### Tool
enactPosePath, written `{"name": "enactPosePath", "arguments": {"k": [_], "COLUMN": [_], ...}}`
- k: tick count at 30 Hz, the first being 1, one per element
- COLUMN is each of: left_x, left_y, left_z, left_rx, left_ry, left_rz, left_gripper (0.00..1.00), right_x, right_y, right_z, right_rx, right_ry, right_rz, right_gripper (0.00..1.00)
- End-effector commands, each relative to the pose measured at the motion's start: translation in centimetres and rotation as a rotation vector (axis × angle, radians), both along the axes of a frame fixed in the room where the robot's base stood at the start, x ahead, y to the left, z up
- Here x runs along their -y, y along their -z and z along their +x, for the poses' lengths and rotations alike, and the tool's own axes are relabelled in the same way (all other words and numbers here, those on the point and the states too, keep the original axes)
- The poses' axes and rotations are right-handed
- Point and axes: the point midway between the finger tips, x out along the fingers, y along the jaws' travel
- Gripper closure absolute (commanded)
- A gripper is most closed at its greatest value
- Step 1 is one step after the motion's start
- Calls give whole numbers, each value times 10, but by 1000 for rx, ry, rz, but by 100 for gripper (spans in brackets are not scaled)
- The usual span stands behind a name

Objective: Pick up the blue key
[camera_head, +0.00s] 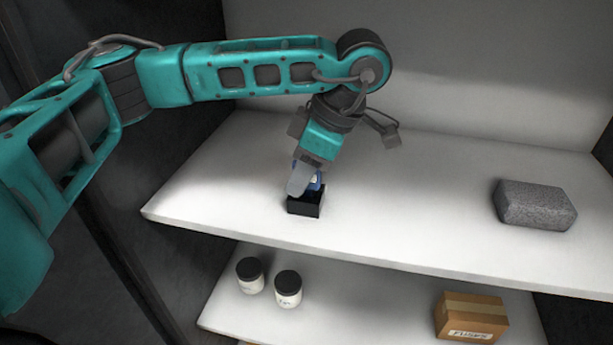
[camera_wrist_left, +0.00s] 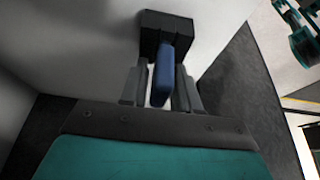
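The blue key (camera_head: 316,183) stands upright in a small black holder (camera_head: 306,207) on the upper white shelf. In the left wrist view the key (camera_wrist_left: 163,72) rises from the black holder (camera_wrist_left: 165,30). My left gripper (camera_head: 305,183) points down over the holder and partly hides the key in the head view. In the left wrist view the fingers of the left gripper (camera_wrist_left: 161,88) are open, one on each side of the key. A light gap shows between the key and the left-hand finger. My right gripper is not in view.
A grey speckled block (camera_head: 535,205) lies on the upper shelf (camera_head: 420,220) at the right. The shelf between it and the holder is clear. On the lower shelf are two dark-lidded white jars (camera_head: 288,289) and a labelled cardboard box (camera_head: 470,317).

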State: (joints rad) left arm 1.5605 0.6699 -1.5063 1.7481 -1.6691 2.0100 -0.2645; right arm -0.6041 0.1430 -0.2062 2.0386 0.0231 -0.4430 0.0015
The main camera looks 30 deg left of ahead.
Motion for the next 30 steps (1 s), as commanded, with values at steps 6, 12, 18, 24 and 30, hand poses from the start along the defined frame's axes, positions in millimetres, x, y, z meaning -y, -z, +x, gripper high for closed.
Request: {"name": "enactPosePath", "arguments": {"k": [6,12,18,24,30], "left_x": [0,0,0,0,0], "left_y": [0,0,-1,-10,-39], "left_z": [0,0,0,1,1], "left_rx": [0,0,0,3,6], "left_ry": [0,0,0,0,-1], "left_rz": [0,0,0,1,0], "left_gripper": [91,100,100,100,100], "right_x": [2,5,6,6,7], "right_y": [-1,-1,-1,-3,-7], "right_z": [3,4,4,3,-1], "right_rx": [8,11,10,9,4], "right_ry": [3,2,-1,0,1], "right_rz": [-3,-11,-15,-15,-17], "right_gripper": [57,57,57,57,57]}}
